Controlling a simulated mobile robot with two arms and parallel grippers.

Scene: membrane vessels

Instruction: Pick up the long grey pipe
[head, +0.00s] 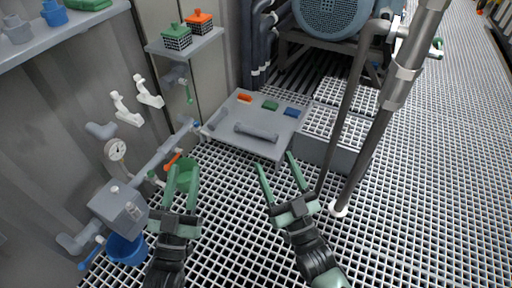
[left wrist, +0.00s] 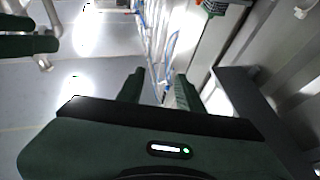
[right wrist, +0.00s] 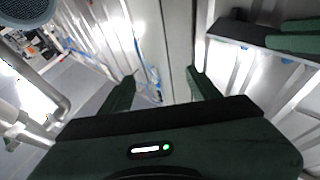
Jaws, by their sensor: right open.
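The long grey pipe (head: 256,132) lies on the front part of a low grey platform (head: 228,142), running left to right. A shorter grey pipe (head: 217,119) lies at the platform's left. My right gripper (head: 276,162) is open and empty, in front of the platform in the head view and apart from the pipe. My left gripper (head: 182,168) is also open, left of and in front of the platform. The wrist views do not show the pipe.
Orange (head: 245,97), green (head: 270,105) and blue (head: 291,112) pieces lie at the platform's back. A thick grey upright pipe (head: 378,135) stands right of my right gripper. Valves, a gauge (head: 116,149) and a blue bucket (head: 127,249) are at left. Grating floor is open at right.

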